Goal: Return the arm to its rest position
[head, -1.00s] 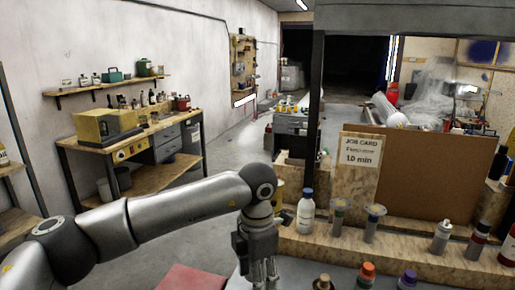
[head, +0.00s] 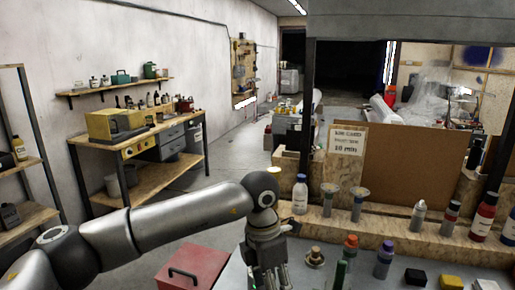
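My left arm comes in from the left, with its elbow bent and its wrist pointing down. My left gripper (head: 268,277) hangs at the bottom edge, over or beside the left end of the grey worktop (head: 310,280). Its fingers are dark and partly cut off by the frame edge, so I cannot tell whether they are open or shut. I see no object clearly held in it. My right arm and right gripper are not in view.
A red box (head: 192,268) lies left of the gripper. Small bottles, including a purple-capped one (head: 384,260), stand right of it. A white bottle (head: 300,195) stands on the wooden ledge behind. A brown board (head: 400,175) and a yellow machine (head: 118,122) are farther back.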

